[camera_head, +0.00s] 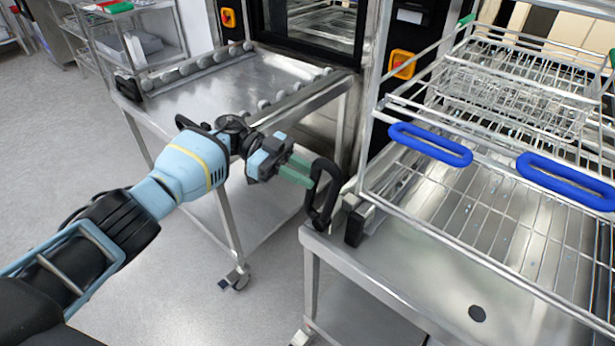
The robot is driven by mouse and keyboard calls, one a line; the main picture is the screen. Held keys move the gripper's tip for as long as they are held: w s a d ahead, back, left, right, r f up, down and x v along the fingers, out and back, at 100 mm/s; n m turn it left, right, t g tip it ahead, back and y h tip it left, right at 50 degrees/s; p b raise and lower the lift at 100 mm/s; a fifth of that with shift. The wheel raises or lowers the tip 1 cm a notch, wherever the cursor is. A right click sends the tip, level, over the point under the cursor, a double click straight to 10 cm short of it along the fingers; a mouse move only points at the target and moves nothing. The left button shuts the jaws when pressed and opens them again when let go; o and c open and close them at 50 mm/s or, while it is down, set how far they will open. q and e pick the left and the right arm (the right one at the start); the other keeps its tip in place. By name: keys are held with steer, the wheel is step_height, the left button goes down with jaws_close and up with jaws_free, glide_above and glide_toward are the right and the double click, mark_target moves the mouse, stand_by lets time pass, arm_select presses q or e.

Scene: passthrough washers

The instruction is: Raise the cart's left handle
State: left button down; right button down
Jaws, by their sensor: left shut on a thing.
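The cart (400,262) is a steel trolley at the right with a wire rack on its top. Its left handle, a black loop (331,180), stands upright at the cart's left front corner. My left gripper (305,172), with green fingers, comes in from the left and is shut on the black handle near its upper part. The fingertips are partly hidden behind the handle. My right gripper is not in view.
A wire rack with two blue handles (430,144) sits on the cart. A second steel table with rollers (205,65) stands at the back left, close to the cart. Washer fronts with orange switches (402,64) are behind. Open grey floor (60,150) lies at the left.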

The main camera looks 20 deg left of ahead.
arm_select(q)
steer(key=shift+a, duration=0.1)
stand_by(0.4)
steer(key=c, duration=1.3)
jaws_free()
steer(key=b+v, duration=0.3)
steer(key=v, duration=0.4)
steer(key=shift+w+a, duration=0.1)
steer(key=shift+a, duration=0.3)
